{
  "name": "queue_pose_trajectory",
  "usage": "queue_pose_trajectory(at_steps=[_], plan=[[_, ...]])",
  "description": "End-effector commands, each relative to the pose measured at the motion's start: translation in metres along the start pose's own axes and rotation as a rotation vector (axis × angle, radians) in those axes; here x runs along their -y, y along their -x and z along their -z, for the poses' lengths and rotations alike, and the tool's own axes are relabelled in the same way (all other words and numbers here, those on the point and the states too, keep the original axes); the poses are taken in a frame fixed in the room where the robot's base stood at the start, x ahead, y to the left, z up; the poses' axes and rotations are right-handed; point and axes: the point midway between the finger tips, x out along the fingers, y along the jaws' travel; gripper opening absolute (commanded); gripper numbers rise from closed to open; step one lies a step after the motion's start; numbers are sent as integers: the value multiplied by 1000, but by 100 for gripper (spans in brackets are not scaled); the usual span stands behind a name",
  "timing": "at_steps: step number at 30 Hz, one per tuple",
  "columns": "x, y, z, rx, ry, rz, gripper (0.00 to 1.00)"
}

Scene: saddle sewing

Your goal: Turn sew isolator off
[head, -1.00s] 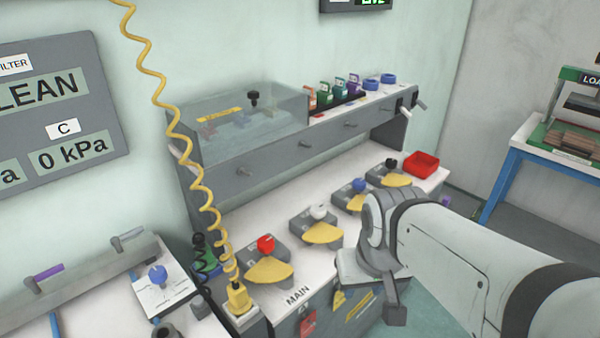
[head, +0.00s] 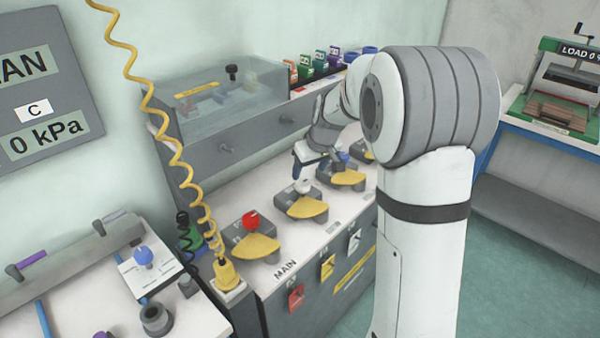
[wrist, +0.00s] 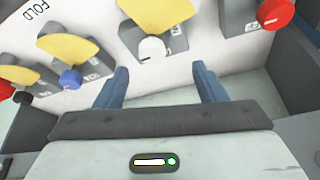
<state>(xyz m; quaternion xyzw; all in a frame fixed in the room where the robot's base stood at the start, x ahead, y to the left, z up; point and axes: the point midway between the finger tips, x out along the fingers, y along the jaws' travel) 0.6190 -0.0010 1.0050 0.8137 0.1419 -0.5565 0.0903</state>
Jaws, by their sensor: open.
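A row of rotary isolators with coloured knobs and yellow fan-shaped plates sits on the white bench. The white knob (head: 302,186) is second from the left in the head view, between the red knob (head: 251,219) and the blue knob (head: 344,157). I cannot read which one is labelled sew. My gripper (head: 312,167) is just above and behind the white knob. In the wrist view my gripper (wrist: 161,86) is open and empty, its blue fingers apart, with the white knob (wrist: 152,48) just beyond the gap between them, not gripped. The blue knob (wrist: 70,80) lies left of the fingers.
A grey shelf wall (head: 228,148) with short pegs rises behind the isolators. A yellow coiled cable (head: 160,110) hangs at the left. A black knob (wrist: 22,97) stands near the FOLD label. Tags (head: 328,266) hang on the bench front.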

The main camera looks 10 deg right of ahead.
Motion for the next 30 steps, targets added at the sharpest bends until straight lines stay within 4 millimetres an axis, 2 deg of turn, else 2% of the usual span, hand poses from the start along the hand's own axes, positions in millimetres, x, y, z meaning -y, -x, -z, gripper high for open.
queue_pose_trajectory(at_steps=[1,6,11,21,30], plan=[[-6,-12,7,-3,10,1,64],[-16,-31,20,-17,30,2,64],[-17,-48,22,-16,35,3,64],[-17,-99,23,-17,33,2,64],[-17,-109,23,-19,32,1,64]])
